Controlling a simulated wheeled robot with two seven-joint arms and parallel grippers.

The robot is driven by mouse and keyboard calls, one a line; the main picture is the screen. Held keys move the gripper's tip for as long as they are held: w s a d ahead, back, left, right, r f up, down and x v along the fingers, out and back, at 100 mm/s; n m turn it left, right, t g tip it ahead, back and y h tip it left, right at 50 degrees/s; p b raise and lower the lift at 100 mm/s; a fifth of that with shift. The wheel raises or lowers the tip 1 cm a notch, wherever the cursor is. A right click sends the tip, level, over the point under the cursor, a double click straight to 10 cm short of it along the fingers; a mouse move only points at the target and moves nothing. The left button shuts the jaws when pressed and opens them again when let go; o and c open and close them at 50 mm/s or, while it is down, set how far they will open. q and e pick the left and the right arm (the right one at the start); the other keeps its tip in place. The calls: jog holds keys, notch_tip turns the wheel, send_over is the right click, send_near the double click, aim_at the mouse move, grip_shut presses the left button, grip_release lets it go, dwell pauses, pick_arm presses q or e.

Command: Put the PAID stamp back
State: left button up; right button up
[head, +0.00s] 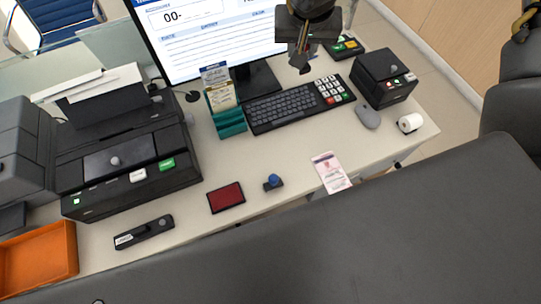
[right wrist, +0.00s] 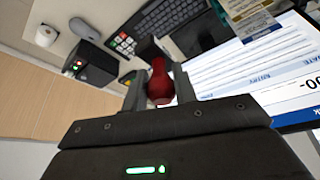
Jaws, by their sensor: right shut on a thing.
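My right gripper (head: 303,46) is raised at the top of the head view, in front of the monitor and above the far part of the counter. In the right wrist view its jaws are shut on a stamp with a red handle (right wrist: 160,84) and a dark block at its far end. I cannot read a PAID label on it, and the gripper mostly hides it in the head view. A second stamp with a blue knob (head: 273,181) stands on the counter beside a red ink pad (head: 226,197). My left gripper is not in view.
An ID card (head: 331,172) lies right of the blue stamp. A keyboard (head: 292,105), teal holder (head: 229,122), mouse (head: 367,116) and black box (head: 384,76) stand farther back. A printer (head: 125,165), black stapler-like object (head: 144,232) and orange tray (head: 40,262) are left.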

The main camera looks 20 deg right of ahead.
pick_arm(q)
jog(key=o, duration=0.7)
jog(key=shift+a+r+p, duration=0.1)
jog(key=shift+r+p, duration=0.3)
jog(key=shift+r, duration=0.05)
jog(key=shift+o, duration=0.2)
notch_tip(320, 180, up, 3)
jog(key=p, duration=0.2)
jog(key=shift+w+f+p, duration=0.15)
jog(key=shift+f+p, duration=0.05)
jog(key=shift+p, duration=0.1)
pick_arm(e)
jog(key=s+a+f+n+g+y, duration=0.1)
jog(key=s+f+n+g+y, duration=0.2)
jog(key=s+f+n, duration=0.5)
jog(key=s+a+f+n+g+y, duration=0.2)
jog(key=s+f+n, duration=0.6)
jog(key=n, duration=1.1)
notch_tip(320, 180, down, 2)
jog(key=shift+f+g+y, duration=0.25)
jog(key=shift+g+y, duration=0.15)
jog(key=shift+g, duration=0.1)
